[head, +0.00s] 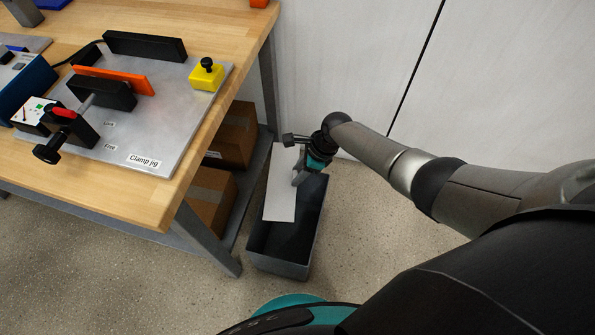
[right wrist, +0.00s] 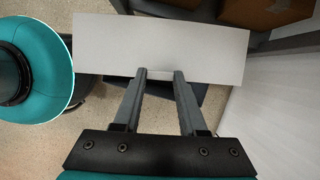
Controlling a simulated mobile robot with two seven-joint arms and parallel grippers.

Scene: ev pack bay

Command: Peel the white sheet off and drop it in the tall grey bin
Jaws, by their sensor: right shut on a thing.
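The white sheet (head: 281,185) hangs from my right gripper (head: 300,178) over the opening of the tall grey bin (head: 279,266) in the head view. Its lower end shows against the bin's dark inside; I cannot tell whether it is below the rim. In the right wrist view the white sheet (right wrist: 160,45) spreads across in front of the fingertips of my right gripper (right wrist: 160,73), which is shut on its edge. The sheet hides most of the bin there. My left gripper is not in view.
The wooden bench (head: 150,205) stands left of the bin, with cardboard boxes (head: 210,205) on its lower shelf. On top are the clamp jig plate (head: 165,140), an orange strip (head: 115,80) and a yellow block (head: 206,76). A pale wall (head: 350,50) is behind; floor right of the bin is clear.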

